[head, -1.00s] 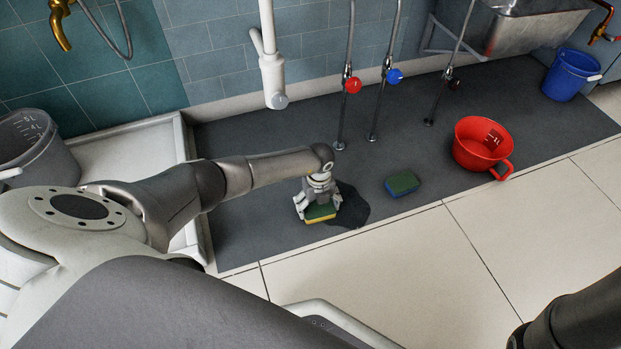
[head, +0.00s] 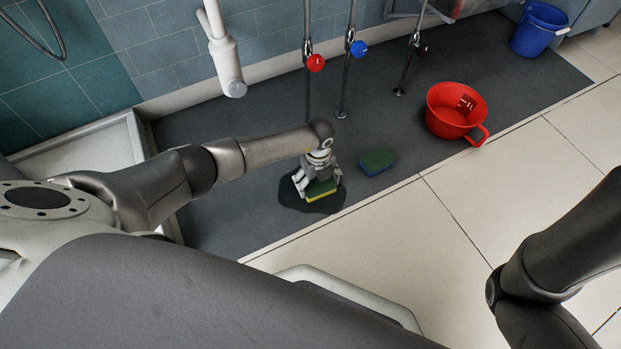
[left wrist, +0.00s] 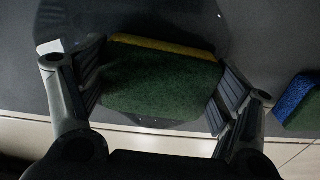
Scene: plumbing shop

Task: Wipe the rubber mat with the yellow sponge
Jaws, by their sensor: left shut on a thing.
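My left gripper (head: 317,188) is shut on the yellow sponge (head: 322,196), which has a green scouring top. In the left wrist view the sponge (left wrist: 160,80) sits between both fingers, green side towards the camera. It is low over a dark wet patch (head: 290,196) on the grey rubber mat (head: 235,215); I cannot tell for sure whether it touches the mat. The patch spreads on both sides of the gripper. A blue sponge with a green top (head: 376,162) lies on the mat to the right of the gripper. My right gripper is not in view; only part of that arm shows.
A red bucket (head: 447,125) stands on the mat at the right, a blue bucket (head: 537,32) farther back. Pipes with a red valve (head: 315,63) and a blue valve (head: 358,48) rise behind the gripper. Pale floor tiles (head: 400,235) lie in front.

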